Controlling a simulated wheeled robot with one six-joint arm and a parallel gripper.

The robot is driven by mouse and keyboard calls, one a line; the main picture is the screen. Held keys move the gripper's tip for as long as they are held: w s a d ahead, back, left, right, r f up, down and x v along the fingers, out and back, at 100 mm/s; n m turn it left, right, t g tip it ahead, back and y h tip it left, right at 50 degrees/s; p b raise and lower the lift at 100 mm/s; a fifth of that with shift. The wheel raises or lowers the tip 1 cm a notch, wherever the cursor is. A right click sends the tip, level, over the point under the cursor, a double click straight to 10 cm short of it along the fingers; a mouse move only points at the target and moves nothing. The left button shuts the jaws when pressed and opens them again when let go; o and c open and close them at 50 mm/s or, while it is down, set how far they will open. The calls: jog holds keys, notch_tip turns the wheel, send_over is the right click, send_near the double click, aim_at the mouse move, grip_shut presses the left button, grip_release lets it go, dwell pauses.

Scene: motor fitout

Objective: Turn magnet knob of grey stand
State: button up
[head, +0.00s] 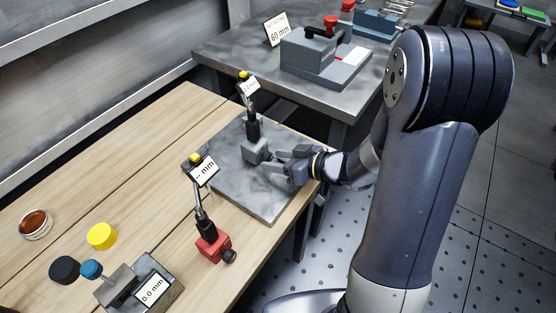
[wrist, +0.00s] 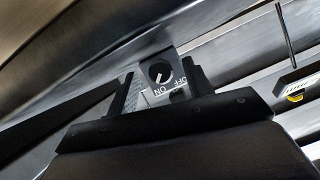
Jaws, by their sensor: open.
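The grey stand (head: 256,150) is upright on the grey stone plate, with a dark post and a small display on top. Its magnet knob (wrist: 160,73) shows in the wrist view as a dark round knob with a white pointer, beside the marks ON and OFF. The pointer slants down-left, toward the ON mark. My gripper (head: 277,164) is at the stand's base from the right. In the wrist view my gripper (wrist: 160,88) is open, with one finger on each side of the knob. I cannot tell whether either finger touches it.
The stone plate (head: 225,175) lies on the wooden bench (head: 60,195). A red stand (head: 212,243) with a display reading "-- mm" is in front of it. A yellow cap (head: 101,236), a black cap (head: 65,269) and a 0.0 mm device (head: 150,290) are at lower left. A grey block device (head: 325,58) stands behind.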

jog(key=shift+a, duration=0.1)
jog(key=shift+c, duration=0.4)
jog(key=c, duration=0.9)
jog(key=shift+f+n, duration=0.1)
jog(key=shift+n, duration=0.2)
jog(key=n+t+h+b, duration=0.1)
jog(key=n+b, duration=0.1)
jog(key=b, duration=0.1)
jog(key=shift+s+a+f+t, duration=0.1)
jog(key=shift+t, duration=0.2)
jog(key=shift+n+h+b, duration=0.3)
jog(key=shift+n+b, duration=0.3)
jog(key=shift+b, duration=0.25)
jog(key=shift+t, duration=0.4)
